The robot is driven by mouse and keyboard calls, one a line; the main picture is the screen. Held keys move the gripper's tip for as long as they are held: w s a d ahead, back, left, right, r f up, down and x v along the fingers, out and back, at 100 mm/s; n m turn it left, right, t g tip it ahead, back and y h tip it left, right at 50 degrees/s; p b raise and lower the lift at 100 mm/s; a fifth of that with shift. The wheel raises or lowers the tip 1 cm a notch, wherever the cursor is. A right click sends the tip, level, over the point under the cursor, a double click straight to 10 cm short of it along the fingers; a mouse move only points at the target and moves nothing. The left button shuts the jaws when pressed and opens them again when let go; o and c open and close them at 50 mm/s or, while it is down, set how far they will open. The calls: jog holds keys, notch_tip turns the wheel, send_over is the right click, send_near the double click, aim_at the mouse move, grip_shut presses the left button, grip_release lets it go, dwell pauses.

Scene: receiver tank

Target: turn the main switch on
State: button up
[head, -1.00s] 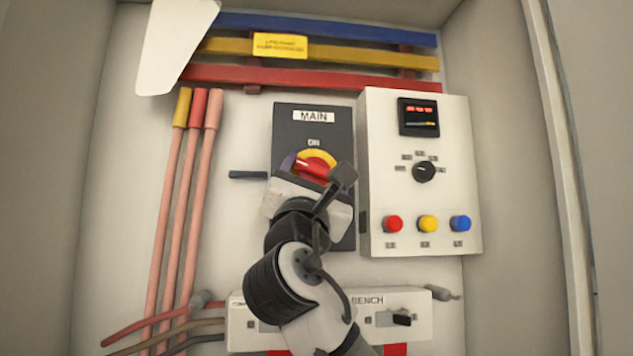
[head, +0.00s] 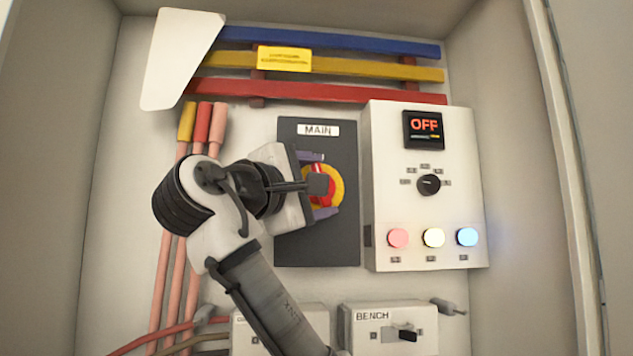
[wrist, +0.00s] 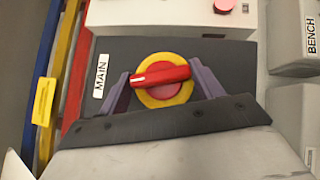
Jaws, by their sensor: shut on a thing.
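The main switch is a red handle (head: 321,185) on a yellow ring (head: 338,185), on a dark panel (head: 318,250) labelled MAIN. The handle stands roughly upright, in line with the label above it. In the wrist view the handle (wrist: 160,75) lies across the picture because that view is turned. My gripper (head: 317,185) reaches in from the left, its purple fingers at the top and bottom of the handle. It is shut on the handle. In the wrist view my gripper (wrist: 163,88) has a finger at each end of it. My wrist hides the panel's left middle and the ON mark.
A white control box (head: 425,225) stands to the right, with an OFF display (head: 424,125), a black selector (head: 429,184) and three lit lamps. A BENCH switch box (head: 388,318) is below. Coloured bars (head: 330,65) cross above; pink cables (head: 173,250) run down the left.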

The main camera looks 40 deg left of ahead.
jog(key=shift+r+m+g+h, duration=0.15)
jog(key=shift+m+g+h, duration=0.15)
jog(key=shift+m+g, duration=0.8)
jog(key=o, duration=1)
jog(key=s+b, duration=0.2)
jog(key=s, duration=0.2)
jog(key=s+b, duration=0.2)
jog(key=s, duration=0.3)
jog(key=s+d+b, duration=0.1)
jog(key=s+b, duration=0.1)
jog(key=s, duration=0.2)
jog(key=shift+s+r, duration=0.1)
jog(key=shift+s, duration=0.3)
